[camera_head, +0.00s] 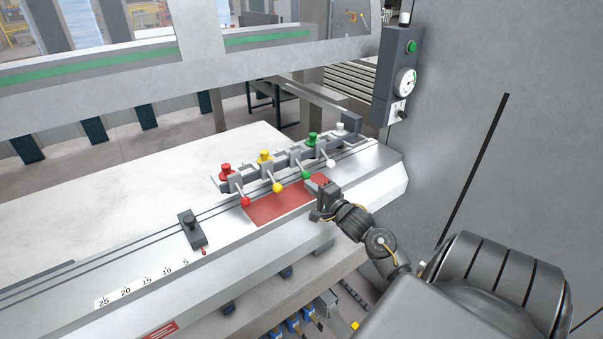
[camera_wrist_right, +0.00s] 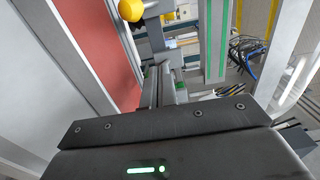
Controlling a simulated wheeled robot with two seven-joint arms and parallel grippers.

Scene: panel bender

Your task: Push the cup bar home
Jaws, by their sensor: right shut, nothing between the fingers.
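The cup bar (camera_head: 283,163) is a grey rail along the machine bed. It carries red (camera_head: 226,171), yellow (camera_head: 265,157), green (camera_head: 312,139) and pale (camera_head: 338,129) cups. Levers with red, yellow, green and white ball knobs point toward the front. My right gripper (camera_head: 325,189) is shut and empty, low over the right end of the red plate (camera_head: 270,206), in front of the green and white knobs. I cannot tell whether it touches anything. The right wrist view shows a yellow knob (camera_wrist_right: 131,9) and grey bar parts (camera_wrist_right: 156,88) beyond the dark gripper body. My left gripper is out of view.
A dark sliding stop (camera_head: 192,230) stands on the bed left of the red plate, beside a number scale (camera_head: 140,286). A control box with a gauge (camera_head: 397,77) hangs at the right, near a grey wall. The white sheet (camera_head: 130,195) behind is clear.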

